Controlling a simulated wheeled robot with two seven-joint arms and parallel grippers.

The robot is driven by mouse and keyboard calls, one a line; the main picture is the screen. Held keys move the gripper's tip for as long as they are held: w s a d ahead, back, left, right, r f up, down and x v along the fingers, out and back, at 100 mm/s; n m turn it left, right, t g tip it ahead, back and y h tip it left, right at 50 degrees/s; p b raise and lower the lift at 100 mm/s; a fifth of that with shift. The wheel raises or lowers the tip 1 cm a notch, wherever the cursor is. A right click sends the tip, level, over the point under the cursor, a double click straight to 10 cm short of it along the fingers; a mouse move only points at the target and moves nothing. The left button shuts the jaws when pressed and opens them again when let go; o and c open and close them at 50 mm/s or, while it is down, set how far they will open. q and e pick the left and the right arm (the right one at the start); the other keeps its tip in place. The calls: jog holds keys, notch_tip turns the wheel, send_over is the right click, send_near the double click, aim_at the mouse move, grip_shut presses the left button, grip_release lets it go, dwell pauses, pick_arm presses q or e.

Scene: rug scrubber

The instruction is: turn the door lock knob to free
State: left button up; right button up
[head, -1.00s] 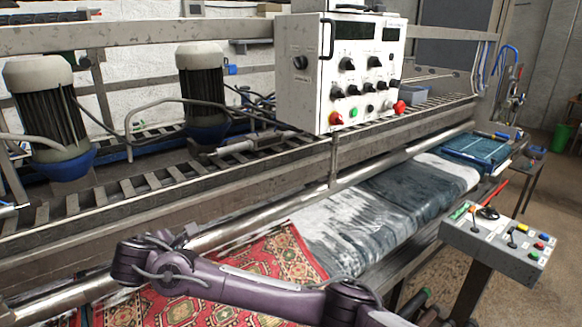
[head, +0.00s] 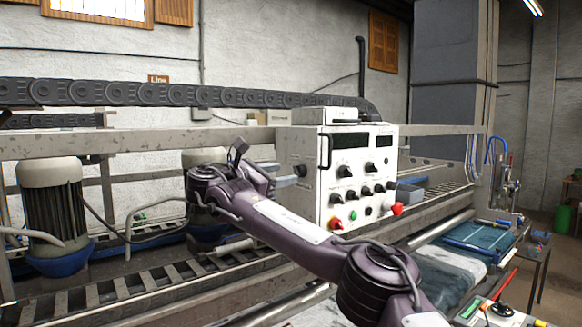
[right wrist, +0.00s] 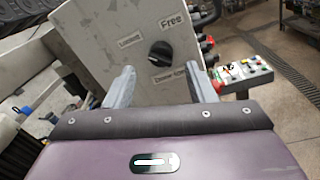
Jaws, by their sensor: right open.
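The black lock knob (right wrist: 160,53) sits on the pale side panel (right wrist: 142,25) of the control box. A "Free" label is at its upper right, a "Locked" label at its left, and another label below it. I cannot tell surely which label the knob points at. My right gripper (right wrist: 160,70) is open, its two grey fingers on either side of the knob in the picture, seemingly short of it. My left gripper is not in view.
The box front carries several black knobs, a red button (head: 335,223) and a red knob (head: 397,209). Motors (head: 52,210) stand at the left on the machine frame. A button console (right wrist: 242,72) shows at the right in the wrist view.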

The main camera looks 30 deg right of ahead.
aim_at(295, 173)
jog(key=d+p, duration=0.1)
jog(key=d, duration=0.3)
jog(key=shift+w+d+p, duration=0.1)
jog(key=shift+w+p, duration=0.1)
jog(key=shift+p, duration=0.2)
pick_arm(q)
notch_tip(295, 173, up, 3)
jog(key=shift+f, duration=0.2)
pick_arm(e)
jog(key=shift+w, duration=0.1)
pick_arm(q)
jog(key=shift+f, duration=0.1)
pick_arm(e)
jog(key=shift+f, duration=0.1)
jog(key=c, duration=0.9)
